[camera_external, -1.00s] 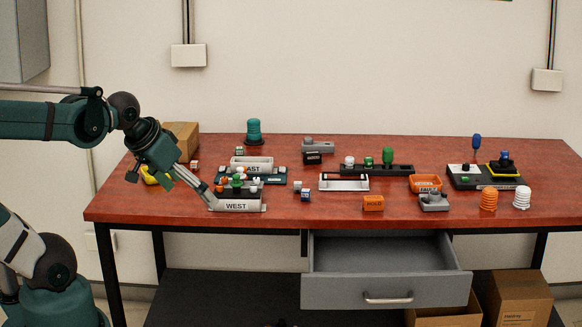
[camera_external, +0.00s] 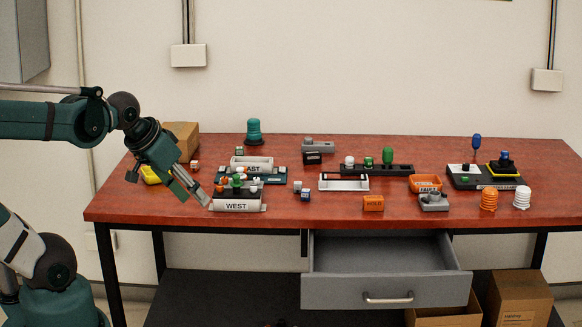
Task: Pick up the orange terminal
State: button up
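A small orange piece (camera_external: 220,188), which may be the orange terminal, stands at the left end of the dark block on the white WEST holder (camera_external: 236,206), beside green and white knobs. My gripper (camera_external: 196,200) points down and right just left of the holder. Its two fingers look apart, with nothing visible between them. Its right fingertip is close to the holder's left end; whether they touch cannot be told. Other orange things are a HOLD block (camera_external: 373,203), a FAULT tray (camera_external: 425,182) and a ribbed dome (camera_external: 489,199).
The white EAST holder (camera_external: 251,162) stands behind WEST. A yellow piece (camera_external: 150,175) and a cardboard box (camera_external: 182,138) are at the left. Small cubes (camera_external: 305,195) lie right of WEST. The drawer (camera_external: 385,272) is open. The table's front left is clear.

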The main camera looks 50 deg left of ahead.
jog(key=shift+r, duration=0.1)
dwell(0.3)
jog(key=w+a+r+n+g+p, duration=0.1)
jog(key=w+a+r+p, duration=0.1)
jog(key=w+a+r, duration=0.3)
jog(key=w+a+r+n+g+p, duration=0.15)
jog(key=w+a, duration=0.25)
jog(key=w, duration=0.4)
jog(key=n+g+p, duration=0.5)
jog(key=n+p, duration=0.1)
jog(key=p, duration=0.5)
send_over(194, 162)
jog(key=shift+t, duration=0.25)
jog(key=f, duration=1.3)
jog(key=shift+d+f, duration=0.35)
jog(key=shift+d, duration=0.05)
jog(key=shift+s+a+f, duration=0.1)
jog(key=shift+a+f, duration=0.3)
jog(key=shift+a, duration=0.05)
jog(key=shift+f, duration=0.1)
jog(key=shift+f, duration=1.2)
